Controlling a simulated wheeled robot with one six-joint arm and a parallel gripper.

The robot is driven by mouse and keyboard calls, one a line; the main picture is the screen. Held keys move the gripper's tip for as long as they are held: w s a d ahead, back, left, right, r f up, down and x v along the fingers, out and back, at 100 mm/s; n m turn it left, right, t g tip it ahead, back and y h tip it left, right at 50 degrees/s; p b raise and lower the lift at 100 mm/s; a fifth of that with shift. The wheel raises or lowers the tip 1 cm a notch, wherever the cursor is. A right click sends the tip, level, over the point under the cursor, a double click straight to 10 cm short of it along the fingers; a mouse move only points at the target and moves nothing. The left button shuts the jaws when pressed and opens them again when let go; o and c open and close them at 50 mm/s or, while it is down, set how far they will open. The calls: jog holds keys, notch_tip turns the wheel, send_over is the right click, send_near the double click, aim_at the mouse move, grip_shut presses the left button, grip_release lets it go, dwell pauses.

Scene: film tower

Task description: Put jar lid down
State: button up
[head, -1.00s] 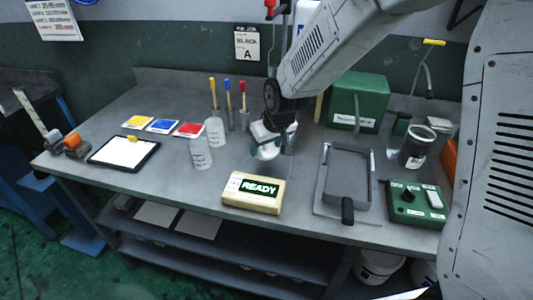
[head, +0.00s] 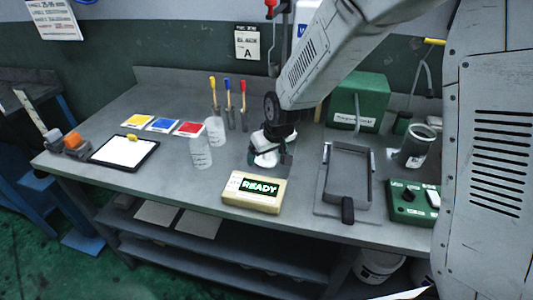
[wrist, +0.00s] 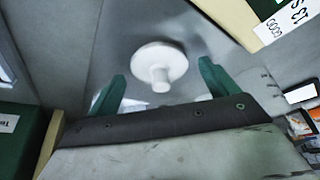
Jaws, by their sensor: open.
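The jar lid (wrist: 160,64) is a white disc with a stubby knob. In the wrist view it lies on the bench top, knob towards the camera, between and just beyond the two green fingertips. My gripper (wrist: 162,88) is open, with a clear gap between each finger and the lid. In the head view my gripper (head: 268,150) is low over the bench behind the READY box, and it partly hides the lid (head: 266,160).
The cream READY box (head: 252,192) stands close in front of my gripper. A green box (head: 358,101) stands behind. Clear bench lies left of the READY box.

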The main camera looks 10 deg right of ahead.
jog(key=v, duration=1.1)
jog(key=s+d+r+m+g, duration=0.1)
jog(key=s+d+r, duration=0.2)
jog(key=s, duration=0.6)
jog(key=s+d+r+m+g+h, duration=0.1)
jog(key=s+d+r+m, duration=0.1)
jog(key=s+d, duration=0.5)
jog(key=s+d+r+m, duration=0.1)
jog(key=s+d+r, duration=0.3)
jog(key=s, duration=0.8)
jog(key=shift+s+d+r+m+g+h, duration=0.3)
jog(key=shift+d+g+h, duration=0.1)
jog(key=shift+d, duration=0.6)
jog(key=shift+w, duration=0.1)
